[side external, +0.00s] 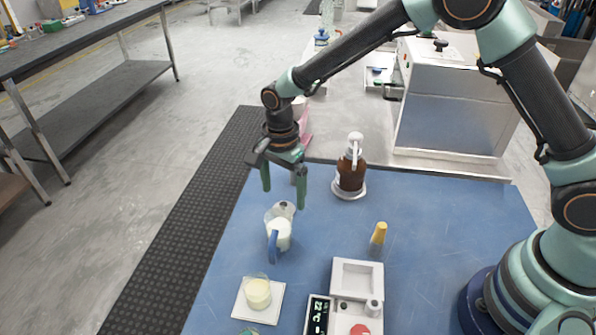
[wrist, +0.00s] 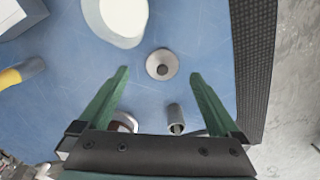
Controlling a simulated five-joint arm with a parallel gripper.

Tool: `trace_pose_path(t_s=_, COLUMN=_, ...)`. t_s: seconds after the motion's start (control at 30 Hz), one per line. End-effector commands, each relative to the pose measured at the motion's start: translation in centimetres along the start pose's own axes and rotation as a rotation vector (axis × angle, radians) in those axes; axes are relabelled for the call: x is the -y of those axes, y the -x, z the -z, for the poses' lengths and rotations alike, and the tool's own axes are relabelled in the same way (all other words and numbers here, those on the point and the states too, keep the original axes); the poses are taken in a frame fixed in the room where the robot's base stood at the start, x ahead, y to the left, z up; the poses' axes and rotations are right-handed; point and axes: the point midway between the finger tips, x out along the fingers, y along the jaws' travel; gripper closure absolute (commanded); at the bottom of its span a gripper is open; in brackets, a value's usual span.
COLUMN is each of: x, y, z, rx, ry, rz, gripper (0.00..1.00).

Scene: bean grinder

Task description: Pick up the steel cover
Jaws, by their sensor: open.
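The steel cover (wrist: 161,65) is a small round disc with a dark knob in its middle. In the wrist view it lies on the blue mat, seen between my fingertips. In the side view a small dark-knobbed piece (side external: 284,207) shows at the far rim of the jug and seems to be the cover, partly hidden by the jug. My gripper (side external: 283,196) is open and empty, pointing down above that spot. In the wrist view my gripper (wrist: 160,73) has one finger on each side of the cover, apart from it; the exact height gap is unclear.
The jug of white liquid (side external: 279,236) stands close to the cover. A brown pump bottle (side external: 351,172) is to the right. A grey cylinder (wrist: 175,118) lies near my gripper's base side. A yellow-handled tool (side external: 378,234), beaker (side external: 257,292) and white device (side external: 357,280) stand nearer the camera.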

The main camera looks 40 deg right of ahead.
Motion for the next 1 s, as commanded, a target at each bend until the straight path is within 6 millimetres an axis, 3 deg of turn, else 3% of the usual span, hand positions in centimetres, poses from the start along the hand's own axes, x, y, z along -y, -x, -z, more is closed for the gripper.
trace_pose_path(t_s=0.23, x=0.3, y=-3.5, z=-0.1, rx=0.0, ry=0.0, rz=-0.003, gripper=0.02)
trace_pose_path(t_s=0.57, x=0.4, y=-4.1, z=-0.1, rx=0.0, ry=0.001, rz=0.001, gripper=0.02)
trace_pose_path(t_s=0.67, x=0.4, y=-4.1, z=-0.1, rx=0.0, ry=0.001, rz=0.001, gripper=0.36)
trace_pose_path(t_s=0.8, x=0.4, y=-4.1, z=-0.1, rx=0.0, ry=0.001, rz=0.001, gripper=0.89)
trace_pose_path(t_s=1.0, x=0.4, y=-4.1, z=-0.1, rx=0.0, ry=0.001, rz=0.001, gripper=0.9)
